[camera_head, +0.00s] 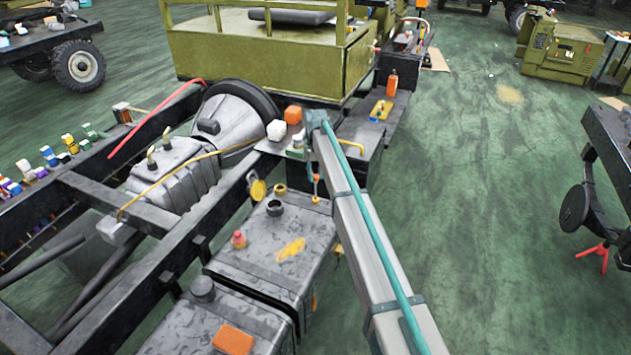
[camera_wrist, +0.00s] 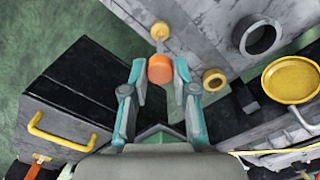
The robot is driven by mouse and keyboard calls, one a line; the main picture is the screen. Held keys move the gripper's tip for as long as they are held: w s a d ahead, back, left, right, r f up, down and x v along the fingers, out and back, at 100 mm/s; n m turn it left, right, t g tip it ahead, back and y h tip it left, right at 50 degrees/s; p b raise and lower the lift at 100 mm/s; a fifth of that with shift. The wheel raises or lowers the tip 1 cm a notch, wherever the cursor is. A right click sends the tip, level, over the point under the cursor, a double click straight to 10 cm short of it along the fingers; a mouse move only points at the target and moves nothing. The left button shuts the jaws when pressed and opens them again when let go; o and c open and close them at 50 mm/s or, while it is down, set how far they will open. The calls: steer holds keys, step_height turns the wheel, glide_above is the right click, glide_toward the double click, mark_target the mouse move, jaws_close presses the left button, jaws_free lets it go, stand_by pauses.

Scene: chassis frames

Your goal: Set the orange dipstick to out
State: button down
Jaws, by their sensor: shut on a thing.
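The orange dipstick has a round orange knob (camera_wrist: 160,69), seen in the wrist view between the fingertips of my gripper (camera_wrist: 160,74). My teal fingers are closed on the knob from both sides. Beyond the knob, a short stem leads to a small yellow collar (camera_wrist: 160,30) on the grey tank (camera_wrist: 205,30). My arm hides part of the gripper there. How far the stem is out of the tank is hard to tell.
A black filler neck (camera_head: 274,207), a yellow ring (camera_head: 280,188) and a yellow cap (camera_head: 257,188) are close by. A dark box with a yellow handle (camera_wrist: 62,132) is beside the gripper. The green floor (camera_head: 480,220) is open on the right.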

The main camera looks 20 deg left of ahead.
mark_target(315, 175)
steer(key=shift+r, duration=0.1)
steer(key=c, duration=0.9)
jaws_free()
step_height(315, 175, up, 12)
